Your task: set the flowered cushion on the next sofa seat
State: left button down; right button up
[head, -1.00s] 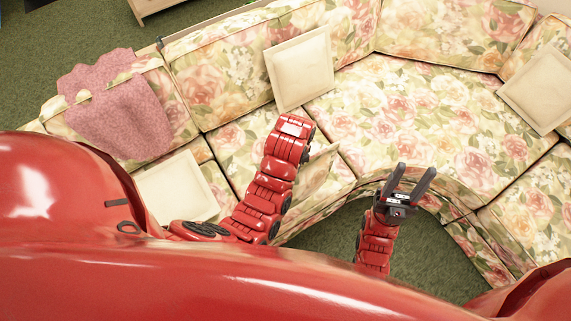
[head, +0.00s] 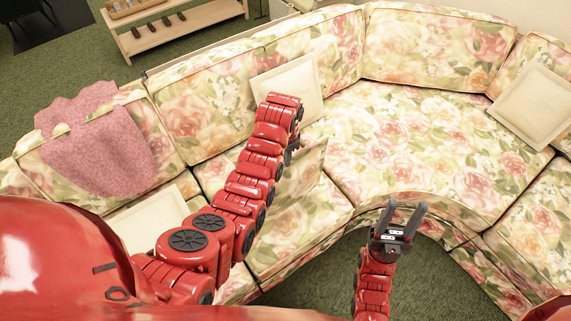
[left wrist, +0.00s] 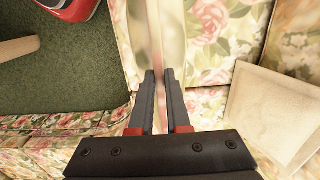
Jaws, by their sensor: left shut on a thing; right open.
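The flowered cushion (head: 304,172) stands on edge over the left sofa seat, just right of my left arm. Its print blends with the sofa, and part of it is behind the arm. My left gripper (head: 291,154) is shut on it; the fingers are mostly hidden in the head view. In the left wrist view the cushion (left wrist: 160,32) shows edge-on between the fingers (left wrist: 160,76). I cannot tell whether its lower edge touches the seat. The neighbouring, wide sofa seat (head: 400,135) to the right is bare. My right gripper (head: 402,212) is open and empty at the sofa's front edge.
Cream cushions lean at the backrest (head: 287,88), at the far right (head: 532,105) and lie at left (head: 150,222). A pink throw (head: 105,150) covers the left backrest. A wooden shelf (head: 180,28) stands behind. Green carpet (head: 325,285) is in front.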

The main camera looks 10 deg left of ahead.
aim_at(286, 185)
pick_arm(q)
jog(key=shift+w+a+r, duration=0.1)
jog(key=shift+w, duration=0.15)
jog(key=shift+p, duration=0.3)
notch_tip(286, 185, down, 2)
jog(key=shift+f+p, duration=0.1)
jog(key=shift+p, duration=0.45)
jog(key=shift+w+f, duration=0.1)
jog(key=shift+f, duration=0.6)
jog(key=shift+f, duration=0.2)
jog(key=c, duration=0.9)
grip_release()
